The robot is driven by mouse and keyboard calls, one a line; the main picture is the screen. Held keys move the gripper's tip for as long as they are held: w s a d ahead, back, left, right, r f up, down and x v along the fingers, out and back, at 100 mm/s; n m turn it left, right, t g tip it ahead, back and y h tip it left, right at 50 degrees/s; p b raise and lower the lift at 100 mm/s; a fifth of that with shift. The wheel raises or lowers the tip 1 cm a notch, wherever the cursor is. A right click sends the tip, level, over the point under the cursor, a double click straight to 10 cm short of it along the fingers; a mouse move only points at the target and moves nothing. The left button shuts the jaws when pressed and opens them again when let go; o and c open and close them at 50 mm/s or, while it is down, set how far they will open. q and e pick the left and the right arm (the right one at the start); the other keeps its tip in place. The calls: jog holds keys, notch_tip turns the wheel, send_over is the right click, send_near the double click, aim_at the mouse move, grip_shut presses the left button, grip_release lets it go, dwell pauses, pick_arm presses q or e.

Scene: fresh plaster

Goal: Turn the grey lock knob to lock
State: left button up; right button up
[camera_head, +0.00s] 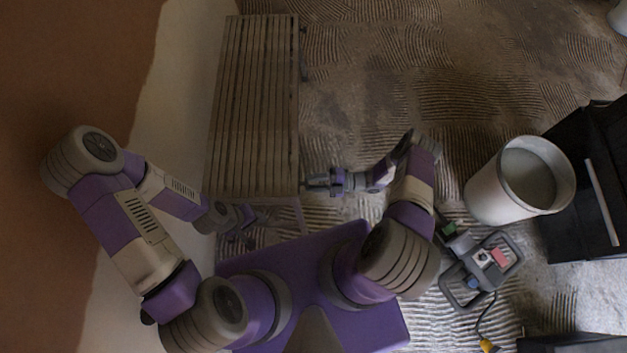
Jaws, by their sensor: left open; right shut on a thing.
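A slatted wooden bench-like piece (252,110) stands left of centre, seen from above. My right gripper (310,181) is at its right side, close to the near corner, pointing left. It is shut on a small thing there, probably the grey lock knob. The fingers hide the knob, so its shape and turn cannot be made out. My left gripper (243,226) is open, low in front of the near end of the slatted piece, and holds nothing that I can see.
A white bucket (483,190) stands on the right, beside a black box (586,190). A grey-framed device (463,297) with a cable lies on the floor before the bucket. A pale and brown wall (185,75) runs along the left. The ridged floor (400,70) behind my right arm is clear.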

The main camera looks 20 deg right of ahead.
jog(key=o, duration=1)
jog(key=shift+o, duration=0.2)
jog(key=v, duration=0.7)
jog(key=shift+d, duration=0.3)
jog(key=shift+s+a+r, duration=0.1)
jog(key=shift+s, duration=0.05)
